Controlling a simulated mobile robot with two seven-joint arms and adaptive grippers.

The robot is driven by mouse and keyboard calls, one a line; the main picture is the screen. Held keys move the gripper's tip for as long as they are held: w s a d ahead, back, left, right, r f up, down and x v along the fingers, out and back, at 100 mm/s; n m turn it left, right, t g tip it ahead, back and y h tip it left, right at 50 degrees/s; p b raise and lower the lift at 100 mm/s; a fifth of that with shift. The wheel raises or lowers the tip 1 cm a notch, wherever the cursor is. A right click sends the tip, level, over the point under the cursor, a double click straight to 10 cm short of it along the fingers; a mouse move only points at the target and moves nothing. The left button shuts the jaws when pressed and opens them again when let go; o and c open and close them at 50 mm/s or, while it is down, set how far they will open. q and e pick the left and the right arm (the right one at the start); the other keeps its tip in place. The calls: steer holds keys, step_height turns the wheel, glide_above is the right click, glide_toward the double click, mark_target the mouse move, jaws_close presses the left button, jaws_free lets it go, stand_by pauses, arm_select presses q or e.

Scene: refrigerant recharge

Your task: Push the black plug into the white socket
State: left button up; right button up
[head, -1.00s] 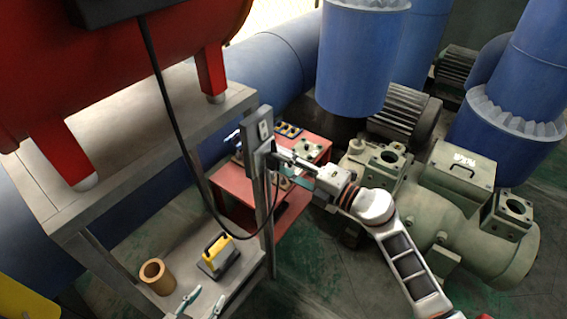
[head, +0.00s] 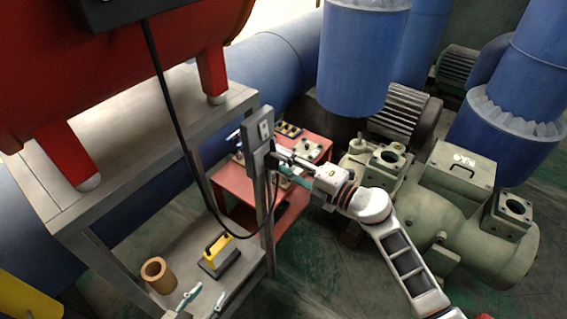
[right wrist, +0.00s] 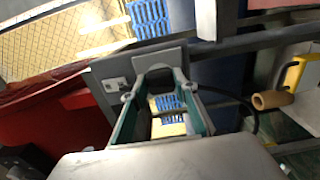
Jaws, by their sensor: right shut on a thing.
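The grey socket panel (head: 254,142) is fixed to the shelf's front post. A white socket (head: 264,130) shows on its upper part; in the right wrist view a white socket (right wrist: 116,85) shows left of my fingers. My right gripper (head: 275,157) is at the panel's lower part, shut on the black plug (head: 272,154), which is mostly hidden by the fingers. It also shows in the right wrist view (right wrist: 160,95). I cannot tell how deep the plug sits. My left gripper (head: 203,303) is open and empty at the bottom edge, near the lower shelf.
The black cable (head: 181,125) hangs from the red tank (head: 150,50) and loops up to the plug. A yellow-handled tool (head: 219,252) and a tan cylinder (head: 158,275) stand on the lower shelf. Green pump machinery (head: 450,210) stands to the right.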

steer(key=o, duration=1.1)
steer(key=shift+w+a, duration=0.1)
steer(key=v, duration=1.2)
